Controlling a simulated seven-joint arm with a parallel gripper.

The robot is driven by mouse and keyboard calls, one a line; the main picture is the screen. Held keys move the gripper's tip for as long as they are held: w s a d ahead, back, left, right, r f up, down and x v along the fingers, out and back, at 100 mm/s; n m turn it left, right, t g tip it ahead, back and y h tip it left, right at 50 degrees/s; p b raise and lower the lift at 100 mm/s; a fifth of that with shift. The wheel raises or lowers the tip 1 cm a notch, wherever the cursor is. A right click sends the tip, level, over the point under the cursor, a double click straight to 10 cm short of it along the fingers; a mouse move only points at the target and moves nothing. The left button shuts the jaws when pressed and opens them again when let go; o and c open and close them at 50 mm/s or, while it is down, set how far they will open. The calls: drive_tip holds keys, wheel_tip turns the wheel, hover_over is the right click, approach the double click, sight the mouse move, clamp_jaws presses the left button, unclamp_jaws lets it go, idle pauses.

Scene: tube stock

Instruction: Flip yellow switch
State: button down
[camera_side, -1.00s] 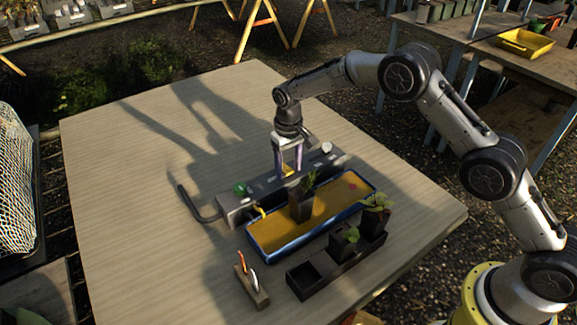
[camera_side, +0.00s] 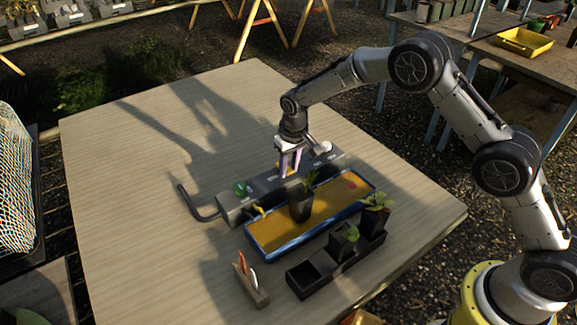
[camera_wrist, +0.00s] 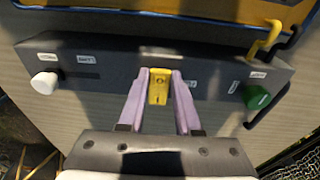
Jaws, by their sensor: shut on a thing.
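The yellow switch (camera_wrist: 159,86) sits in the middle of the front face of a dark grey control box (camera_wrist: 110,72), marked with a small symbol. My gripper (camera_wrist: 160,76) is at the box, with one light purple finger on each side of the switch, shut on it. In the side view my gripper (camera_side: 289,171) reaches down to the middle of the grey box (camera_side: 232,209); the switch is mostly hidden there by the fingers.
A white knob (camera_wrist: 44,83) and a green knob (camera_wrist: 257,97) stand at the box's ends. A yellow tap (camera_wrist: 266,38) and black hose (camera_side: 197,206) are near the green end. A blue-rimmed tray (camera_side: 283,252) with a potted plant (camera_side: 300,205) lies close alongside.

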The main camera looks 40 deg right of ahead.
drive_tip(key=c, duration=0.6)
unclamp_jaws()
drive_tip(key=shift+r, duration=0.1)
wheel_tip(320, 180, up, 14)
drive_tip(key=s, duration=0.2)
drive_tip(key=shift+f, duration=0.2)
